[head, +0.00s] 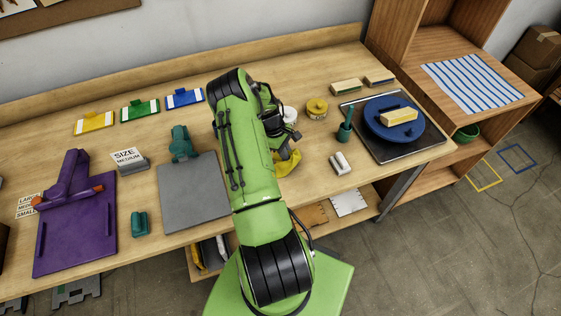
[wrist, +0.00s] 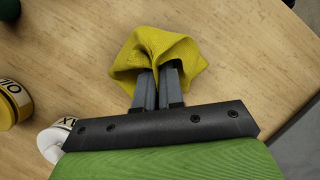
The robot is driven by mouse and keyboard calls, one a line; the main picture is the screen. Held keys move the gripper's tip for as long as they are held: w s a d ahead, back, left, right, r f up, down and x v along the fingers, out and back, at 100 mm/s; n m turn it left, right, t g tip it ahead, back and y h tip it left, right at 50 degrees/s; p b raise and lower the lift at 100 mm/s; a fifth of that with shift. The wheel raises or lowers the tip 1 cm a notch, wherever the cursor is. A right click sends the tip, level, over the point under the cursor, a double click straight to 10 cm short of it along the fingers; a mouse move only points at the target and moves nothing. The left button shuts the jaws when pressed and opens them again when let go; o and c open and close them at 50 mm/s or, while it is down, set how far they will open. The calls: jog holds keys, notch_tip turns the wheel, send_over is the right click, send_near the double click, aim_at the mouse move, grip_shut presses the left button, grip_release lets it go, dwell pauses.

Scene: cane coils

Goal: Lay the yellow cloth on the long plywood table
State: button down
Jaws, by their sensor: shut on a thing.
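The yellow cloth (wrist: 160,52) is bunched between the fingertips of my gripper (wrist: 158,85) in the wrist view. My gripper is shut on it. In the head view the cloth (head: 287,163) shows just right of my green arm, over the long plywood table (head: 335,213); the arm hides part of it and most of the gripper (head: 284,140). I cannot tell whether the cloth touches the table top.
A yellow tin (head: 317,108) and a white tin stand behind the cloth. A grey mat (head: 193,195) lies left. Bare wood surrounds the cloth.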

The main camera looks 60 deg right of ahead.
jog(key=s+f, duration=0.2)
jog(key=s, duration=0.1)
jog(key=shift+a, duration=0.2)
jog(key=c, duration=0.9)
grip_release()
jog(key=r+p, duration=0.1)
jog(key=s+r, duration=0.1)
jog(key=shift+r+p, duration=0.35)
jog(key=shift+p, duration=0.05)
jog(key=s+r, duration=0.1)
jog(key=r, duration=0.1)
jog(key=s+r+p, duration=0.1)
jog(key=r, duration=0.1)
jog(key=s+r+p, duration=0.1)
jog(key=r, duration=0.2)
jog(key=shift+s+a+r, duration=0.1)
jog(key=shift+a, duration=0.15)
